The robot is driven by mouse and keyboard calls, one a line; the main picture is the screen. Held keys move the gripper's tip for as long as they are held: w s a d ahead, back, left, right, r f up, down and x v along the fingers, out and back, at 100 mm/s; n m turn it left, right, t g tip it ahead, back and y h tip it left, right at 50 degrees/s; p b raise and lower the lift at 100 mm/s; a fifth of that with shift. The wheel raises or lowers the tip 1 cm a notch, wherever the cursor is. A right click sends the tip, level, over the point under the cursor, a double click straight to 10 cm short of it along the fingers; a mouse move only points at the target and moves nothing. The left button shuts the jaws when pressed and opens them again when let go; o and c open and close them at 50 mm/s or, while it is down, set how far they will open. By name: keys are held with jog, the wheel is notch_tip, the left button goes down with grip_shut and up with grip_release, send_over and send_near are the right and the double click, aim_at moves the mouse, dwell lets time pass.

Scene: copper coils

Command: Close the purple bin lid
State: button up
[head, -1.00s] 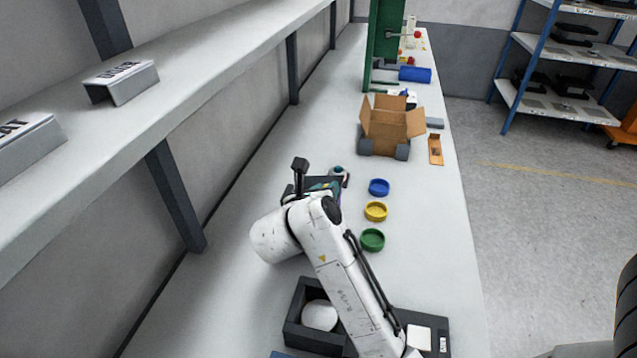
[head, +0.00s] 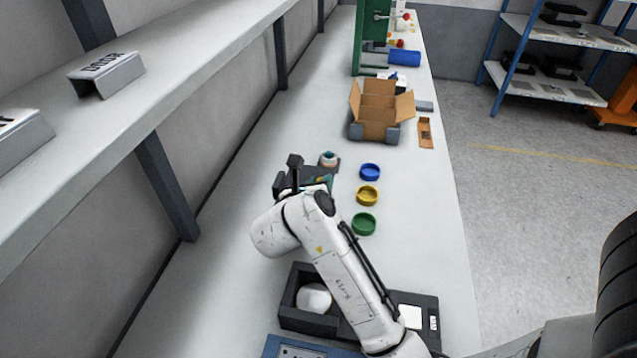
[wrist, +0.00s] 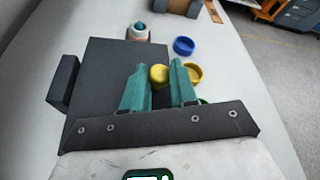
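I see no purple bin or purple lid in either view. My gripper (wrist: 158,72) has two teal fingers, seen in the wrist view with a gap between them. A rounded yellow thing (wrist: 158,75) shows in that gap; I cannot tell whether the fingers grip it. In the head view my gripper (head: 320,181) is partly hidden by my arm, over the bench left of the coloured dishes. A dark open box (head: 292,300) with a white rounded thing (head: 314,297) inside stands at the near end, partly behind my arm.
A blue dish (head: 370,172), a yellow dish (head: 368,195) and a green dish (head: 364,223) stand in a row. A small jar (head: 329,158) stands behind my gripper. An open cardboard box (head: 380,110) is farther back. A shelf (head: 190,60) runs along the left wall.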

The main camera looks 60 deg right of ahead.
jog(key=o, duration=0.4)
jog(key=shift+s+d+f, duration=0.15)
jog(key=shift+s+f, duration=0.2)
jog(key=shift+s, duration=0.05)
jog(key=shift+o, duration=0.2)
jog(key=shift+a+r, duration=0.15)
jog(key=shift+a, duration=0.4)
jog(key=b+v, duration=0.1)
jog(key=v, duration=0.9)
jog(key=shift+w+r, duration=0.15)
jog(key=shift+r, duration=0.15)
jog(key=shift+d, duration=0.1)
